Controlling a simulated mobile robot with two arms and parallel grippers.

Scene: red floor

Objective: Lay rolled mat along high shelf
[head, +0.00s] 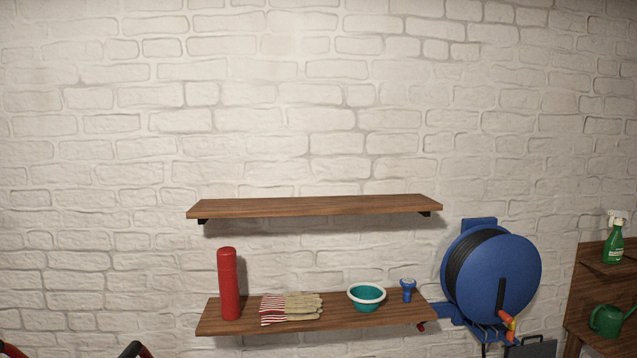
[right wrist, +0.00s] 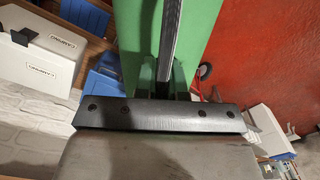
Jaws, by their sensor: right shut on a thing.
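The high shelf (head: 315,206) is a brown wooden board on black brackets on the white brick wall. Its top looks bare. In the right wrist view, my right gripper (right wrist: 172,72) is shut, with a broad green surface (right wrist: 203,45) right at its fingers. I take this green thing to be the mat, held in the fingers. Its rolled shape and its ends cannot be made out. The head view shows neither the mat nor the right gripper. My left gripper is not in view.
A lower shelf (head: 335,316) carries a red bottle (head: 228,284), striped gloves (head: 290,308), a teal bowl (head: 366,297) and a small blue object (head: 408,289). A blue hose reel (head: 500,275) hangs at right. White boxes (right wrist: 45,58) show in the right wrist view.

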